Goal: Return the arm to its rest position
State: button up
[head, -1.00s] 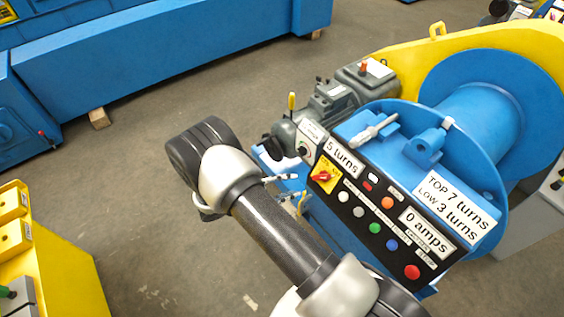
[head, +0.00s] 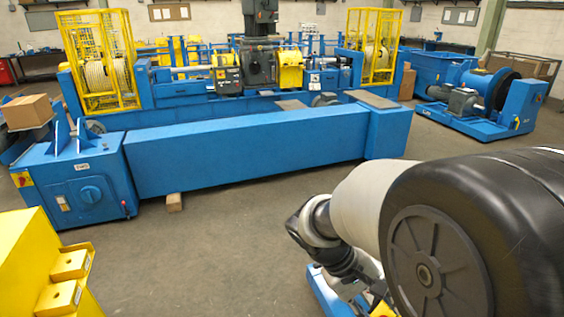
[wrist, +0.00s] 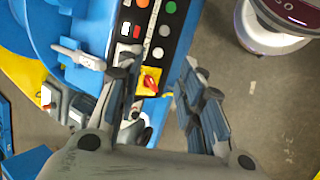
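In the head view my arm fills the lower right, with a large dark joint cap close to the camera. A pale link runs left from it to a dark wrist part, and my gripper cannot be made out there. In the wrist view my gripper (wrist: 160,75) shows two dark fingers spread apart with nothing held between them. Behind the gap lies the winch's control panel (wrist: 143,58), with a red rotary switch on a yellow plate (wrist: 151,82). I cannot tell how far the fingers are from the panel.
A long blue machine (head: 250,150) crosses the head view, with a blue cabinet (head: 85,190) at its left end. A yellow unit (head: 35,265) stands at lower left. Another blue machine (head: 480,105) stands at back right. Grey floor (head: 230,240) lies open in the middle.

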jog(key=s+a+r+m+t+y, duration=0.3)
jog(key=s+a+r+t+y, duration=0.2)
jog(key=s+r, duration=0.4)
jog(key=s+t+y, duration=0.1)
jog(key=s, duration=0.3)
jog(key=shift+s+r+m+y, duration=0.4)
